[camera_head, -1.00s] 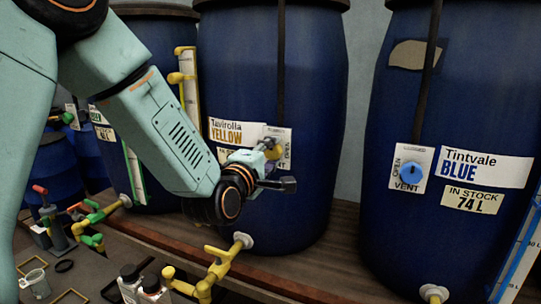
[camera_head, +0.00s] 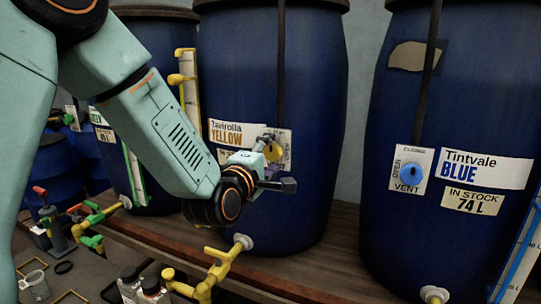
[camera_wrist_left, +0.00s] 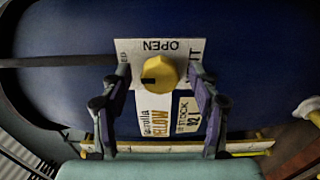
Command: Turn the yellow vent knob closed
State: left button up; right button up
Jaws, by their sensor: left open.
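The yellow vent knob (camera_head: 273,152) sits on a white label plate on the front of the blue Tavirolla Yellow vat (camera_head: 290,75). My left gripper (camera_head: 277,165) is open in front of the plate, partly covering it in the head view. In the left wrist view the yellow knob (camera_wrist_left: 160,73) lies between the two open fingers (camera_wrist_left: 160,82), with a visible gap on each side. A dark mark on the knob points left and slightly down there. The word OPEN appears upside down above it. My right gripper is not in view.
The Tintvale Blue vat (camera_head: 450,120) stands to the right with its blue vent knob (camera_head: 411,173). A yellow outlet valve (camera_head: 222,262) sticks out below my left gripper. Bottles (camera_head: 145,285) and a glass beaker (camera_head: 36,284) stand at the lower left.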

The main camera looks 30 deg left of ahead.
pick_arm(q)
jog(key=s, duration=0.7)
jog(key=shift+s+d, duration=0.25)
dwell(0.3)
jog(key=s+d+f+m+g+h, duration=0.1)
jog(key=s+f+m+g, duration=0.2)
jog(key=f+m, duration=0.35)
jog(key=s+d+f+m+g, duration=0.2)
jog(key=s+f+m+g, duration=0.1)
jog(key=f, duration=0.7)
jog(key=s+d+f+m+g+h, duration=0.1)
jog(key=s+f+m+g, duration=0.25)
jog(key=f, duration=0.45)
jog(key=s+d+f+m+g, duration=0.1)
jog(key=s+f+g, duration=0.3)
jog(key=s+f, duration=0.5)
jog(key=s+d+f+m+g+y, duration=0.1)
jog(key=s+f+m+g, duration=0.3)
jog(key=s+f, duration=0.5)
jog(key=s, duration=0.6)
jog(key=shift+s, duration=0.25)
jog(key=shift+g, duration=0.25)
